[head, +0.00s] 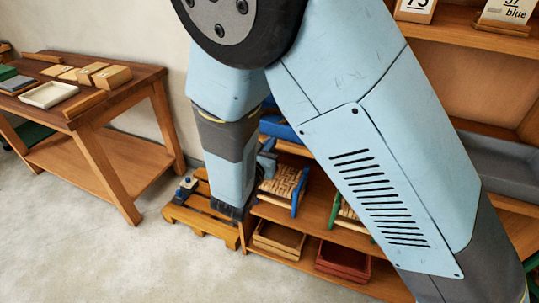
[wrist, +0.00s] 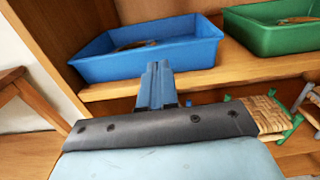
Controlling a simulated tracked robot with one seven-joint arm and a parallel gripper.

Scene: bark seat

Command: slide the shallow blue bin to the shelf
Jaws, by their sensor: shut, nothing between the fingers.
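The shallow blue bin (wrist: 190,53) sits on a wooden shelf board (wrist: 235,77) in the wrist view, near its left end, with something brownish inside. In the head view only part of the blue bin (head: 281,128) shows; my arm hides the rest. My gripper (wrist: 158,72) is shut and empty, with its fingertips in front of the middle of the bin's front wall. I cannot tell whether they touch it. In the head view my gripper (head: 267,158) is partly hidden behind my arm.
A green bin (wrist: 275,40) stands right of the blue one on the same board. A woven stool seat (head: 283,181) is on the level below, with wooden and red trays (head: 342,260) lower down.

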